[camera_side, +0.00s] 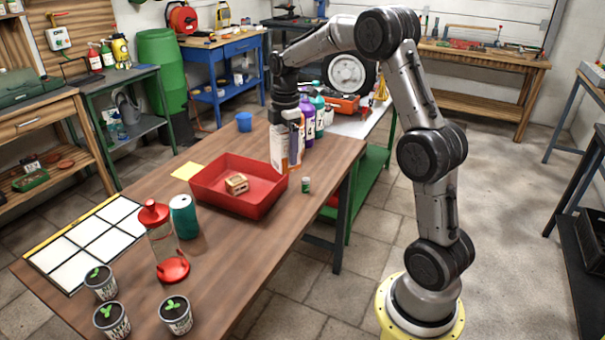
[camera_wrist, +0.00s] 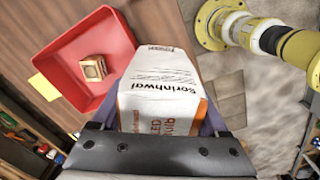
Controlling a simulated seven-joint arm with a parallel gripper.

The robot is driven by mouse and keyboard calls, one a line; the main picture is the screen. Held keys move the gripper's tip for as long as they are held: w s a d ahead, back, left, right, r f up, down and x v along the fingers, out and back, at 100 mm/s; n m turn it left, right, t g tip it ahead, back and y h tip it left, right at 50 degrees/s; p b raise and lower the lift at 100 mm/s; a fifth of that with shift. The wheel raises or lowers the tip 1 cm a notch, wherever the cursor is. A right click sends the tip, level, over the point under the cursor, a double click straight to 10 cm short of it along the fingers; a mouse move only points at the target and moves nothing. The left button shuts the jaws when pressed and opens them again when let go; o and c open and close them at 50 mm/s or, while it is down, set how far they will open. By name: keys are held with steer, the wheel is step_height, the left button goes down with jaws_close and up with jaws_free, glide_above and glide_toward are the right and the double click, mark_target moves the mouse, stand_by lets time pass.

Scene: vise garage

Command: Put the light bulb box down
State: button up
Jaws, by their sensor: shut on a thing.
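The light bulb box (camera_side: 281,150) is white and orange with dark print. My gripper (camera_side: 288,122) is shut on its upper part and holds it roughly upright. In the wrist view the box (camera_wrist: 160,85) sits between the two fingers, its printed face towards the camera. In the side view it shows at the right back corner of the red tray, near the table's right edge. I cannot tell whether its lower end touches the table (camera_side: 330,158) or hangs above it.
The red tray (camera_side: 215,199) holds a small wooden block-like item (camera_side: 236,183). Several taller bottles (camera_side: 313,112) stand behind the box. A teal can (camera_side: 184,217) stands left of the tray.

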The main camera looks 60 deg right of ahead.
steer(key=s+d+f+m, duration=0.1)
steer(key=d, duration=0.6)
steer(key=shift+s+d+m, duration=0.15)
steer(key=shift+d+m, duration=0.15)
steer(key=shift+d, duration=0.1)
steer(key=shift+m, duration=0.6)
steer(key=d, duration=0.1)
steer(key=s+d+f, duration=0.1)
steer(key=d, duration=0.1)
steer(key=s+d+f, duration=0.1)
steer(key=shift+s+d, duration=0.25)
steer(key=w+d+f, duration=0.4)
steer(key=w, duration=0.1)
steer(key=w+d+f, duration=0.4)
steer(key=d+f, duration=0.1)
steer(key=shift+w+d+f, duration=0.2)
steer(key=shift+w+d, duration=0.05)
steer(key=shift+w, duration=0.15)
steer(key=shift+w+d+f, duration=0.1)
steer(key=shift+f, duration=1.65)
steer(key=shift+f, duration=0.1)
